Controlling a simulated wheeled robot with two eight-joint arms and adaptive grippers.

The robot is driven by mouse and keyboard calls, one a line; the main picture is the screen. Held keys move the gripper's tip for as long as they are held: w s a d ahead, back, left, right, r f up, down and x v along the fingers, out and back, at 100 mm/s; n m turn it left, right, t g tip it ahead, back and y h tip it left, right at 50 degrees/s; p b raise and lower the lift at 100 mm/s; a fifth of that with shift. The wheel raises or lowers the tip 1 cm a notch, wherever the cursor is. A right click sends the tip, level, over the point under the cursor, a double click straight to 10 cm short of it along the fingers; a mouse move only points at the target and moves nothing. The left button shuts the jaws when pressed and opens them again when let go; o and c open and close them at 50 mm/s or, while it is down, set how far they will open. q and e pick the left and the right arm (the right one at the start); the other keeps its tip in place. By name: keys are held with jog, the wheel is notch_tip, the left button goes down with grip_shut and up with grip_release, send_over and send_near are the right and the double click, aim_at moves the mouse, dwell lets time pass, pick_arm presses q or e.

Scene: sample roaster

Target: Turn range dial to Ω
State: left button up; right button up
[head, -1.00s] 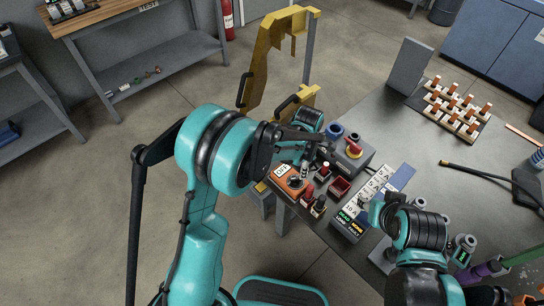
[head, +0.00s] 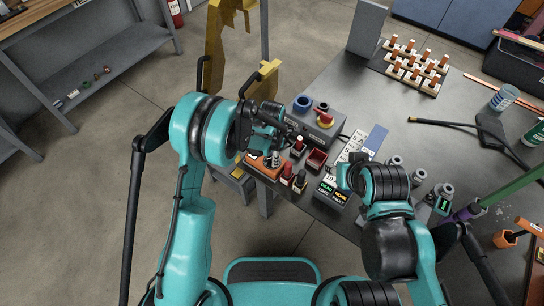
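An orange meter (head: 262,168) lies at the table's near left edge in the head view. Its dial is hidden behind my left gripper, so the setting cannot be read. My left gripper (head: 275,154) points down over the meter's right part, with its fingertips close to it. Whether they touch the dial cannot be told, nor whether the fingers are open. My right gripper (head: 346,178) is beside the black box with DEAD, NONE, LOW and FULL labels (head: 332,191). Its fingers are too small and covered to judge.
Red and black small parts (head: 294,178) and a red bin (head: 316,159) sit right of the meter. A grey box with a red knob (head: 324,118) stands behind. A peg rack (head: 408,68) is at the back. A black cable (head: 445,122) lies on open tabletop at right.

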pick_arm(q)
grip_shut()
jog(key=m+b, duration=0.1)
jog(key=m, duration=0.4)
jog(key=shift+b, duration=0.3)
jog(key=m+b, duration=0.1)
jog(key=m, duration=1.1)
jog(key=shift+b, duration=0.4)
jog(key=m, duration=0.6)
jog(key=shift+m+b, duration=0.3)
